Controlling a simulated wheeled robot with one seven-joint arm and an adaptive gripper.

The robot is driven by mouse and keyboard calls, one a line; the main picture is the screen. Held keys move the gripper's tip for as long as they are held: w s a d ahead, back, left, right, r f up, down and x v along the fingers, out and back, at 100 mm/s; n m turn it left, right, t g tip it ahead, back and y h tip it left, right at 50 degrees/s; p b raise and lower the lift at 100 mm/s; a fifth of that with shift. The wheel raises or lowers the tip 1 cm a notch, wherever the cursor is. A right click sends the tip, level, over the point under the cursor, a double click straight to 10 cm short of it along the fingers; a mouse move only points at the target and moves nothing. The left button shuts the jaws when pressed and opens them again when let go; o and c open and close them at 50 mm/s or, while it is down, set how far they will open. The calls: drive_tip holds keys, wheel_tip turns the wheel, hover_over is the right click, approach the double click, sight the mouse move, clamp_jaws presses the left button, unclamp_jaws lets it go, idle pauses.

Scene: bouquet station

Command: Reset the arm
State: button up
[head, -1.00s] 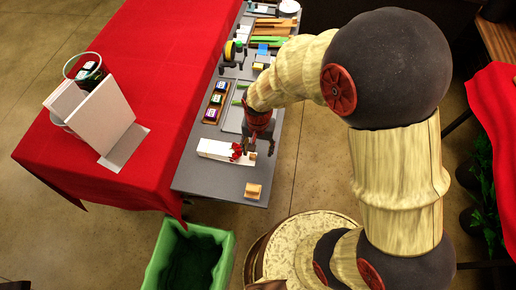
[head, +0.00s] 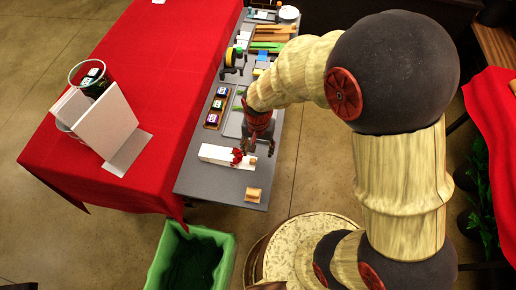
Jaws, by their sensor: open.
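My arm reaches from the right side of the head view over the grey worktable (head: 215,188). My gripper (head: 258,148) points down above the near part of the table, with its fingers apart. A white box-like piece (head: 220,154) lies below and left of the gripper. A small red thing (head: 238,157) sits at its right end, close to the fingers. Whether the fingers touch it cannot be told from this angle.
A small wooden block (head: 252,194) sits near the table's front edge. A tray of small jars (head: 216,107) and several tools lie farther back. A red-covered table (head: 150,120) with a white panel (head: 105,122) is at left. A green bin (head: 188,262) stands on the floor in front.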

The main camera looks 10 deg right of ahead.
idle(0.5)
drive_tip(key=s+d+r+n+t+b, duration=0.1)
drive_tip(key=s+d+r, duration=0.3)
drive_tip(key=r, duration=0.4)
drive_tip(key=s+d+r+n+t+b, duration=0.1)
drive_tip(key=s+d+r, duration=0.3)
drive_tip(key=r, duration=0.5)
drive_tip(key=s+d+r+n+t+b, duration=0.1)
drive_tip(key=s+d+r+n+t, duration=0.1)
drive_tip(key=r, duration=0.7)
drive_tip(key=shift+s+d+t, duration=0.8)
drive_tip(key=shift+s+d, duration=0.15)
drive_tip(key=shift+s, duration=0.3)
